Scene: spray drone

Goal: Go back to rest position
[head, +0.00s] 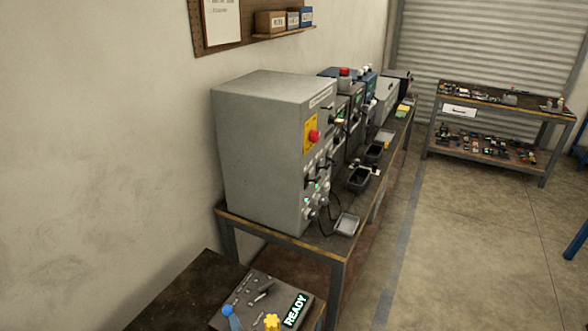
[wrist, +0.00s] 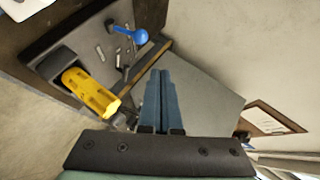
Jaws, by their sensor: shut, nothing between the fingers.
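My gripper (wrist: 164,88) shows in the wrist view with its two blue-grey fingers together, shut and empty. It is apart from the things in front of it. In the wrist view a control panel (wrist: 85,35) lies beyond it at the upper left, with a blue ball-ended lever (wrist: 140,36) and a yellow part (wrist: 90,93). In the head view the panel (head: 235,290) sits at the bottom, with the blue knob (head: 228,310), a yellow knob (head: 272,321) and a lit READY display (head: 296,310). My gripper does not show in the head view.
A grey control cabinet (head: 258,150) with a red button (head: 314,136) stands on a long bench (head: 290,243) along the wall. A second table (head: 485,100) with small parts stands at the back right. The floor (head: 460,240) to the right of the bench is mostly clear.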

